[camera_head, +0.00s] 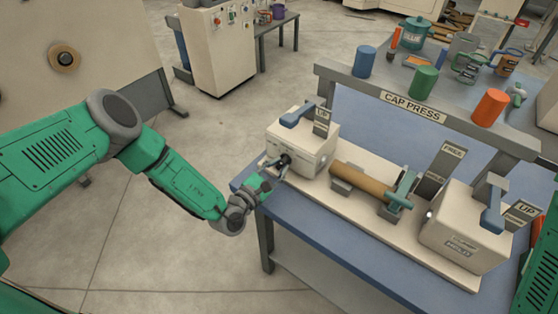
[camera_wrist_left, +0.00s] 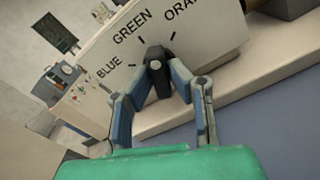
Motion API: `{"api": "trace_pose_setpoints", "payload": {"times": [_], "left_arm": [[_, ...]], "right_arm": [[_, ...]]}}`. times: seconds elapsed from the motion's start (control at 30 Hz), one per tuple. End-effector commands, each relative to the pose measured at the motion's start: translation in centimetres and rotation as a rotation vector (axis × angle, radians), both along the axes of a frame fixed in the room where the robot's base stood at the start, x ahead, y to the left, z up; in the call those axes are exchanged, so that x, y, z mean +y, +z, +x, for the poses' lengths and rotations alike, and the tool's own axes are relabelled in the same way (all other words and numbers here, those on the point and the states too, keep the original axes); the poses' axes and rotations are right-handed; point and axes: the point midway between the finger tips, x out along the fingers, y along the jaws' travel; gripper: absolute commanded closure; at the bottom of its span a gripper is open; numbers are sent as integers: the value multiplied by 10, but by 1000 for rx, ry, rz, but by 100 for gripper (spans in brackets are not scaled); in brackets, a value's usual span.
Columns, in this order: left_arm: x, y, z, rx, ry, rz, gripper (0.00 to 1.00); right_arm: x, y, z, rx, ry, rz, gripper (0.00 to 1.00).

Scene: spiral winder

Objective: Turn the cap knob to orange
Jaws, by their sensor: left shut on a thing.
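The cap knob (camera_wrist_left: 154,66) is dark, on the front of the cream left-hand box (camera_head: 305,146) of the cap press. In the left wrist view, BLUE, GREEN and a partly cut-off ORANGE label with tick marks surround it. Its upper end appears to point near the GREEN tick, though the exact angle is hard to tell. My left gripper (camera_wrist_left: 158,80) is shut on the knob, a finger on each side. In the head view, the left gripper (camera_head: 276,166) reaches the box's left face and partly hides the knob.
A brown roll (camera_head: 362,184) lies between the two boxes on the blue bench. Blue (camera_head: 366,61), green (camera_head: 423,83) and orange (camera_head: 489,108) cylinders stand behind the CAP PRESS sign (camera_head: 413,106). The right box (camera_head: 463,236) has an UP lever. Floor left of the bench is clear.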

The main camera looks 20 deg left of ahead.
Motion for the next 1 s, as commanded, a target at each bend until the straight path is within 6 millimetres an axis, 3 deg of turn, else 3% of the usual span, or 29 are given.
{"api": "trace_pose_setpoints", "payload": {"times": [0.5,1.0], "left_arm": [[1,-2,-2,-142,-2,425,100],[0,-5,-3,-207,-5,604,100]], "right_arm": [[0,37,0,0,0,0,60],[0,50,0,0,0,0,60]]}}
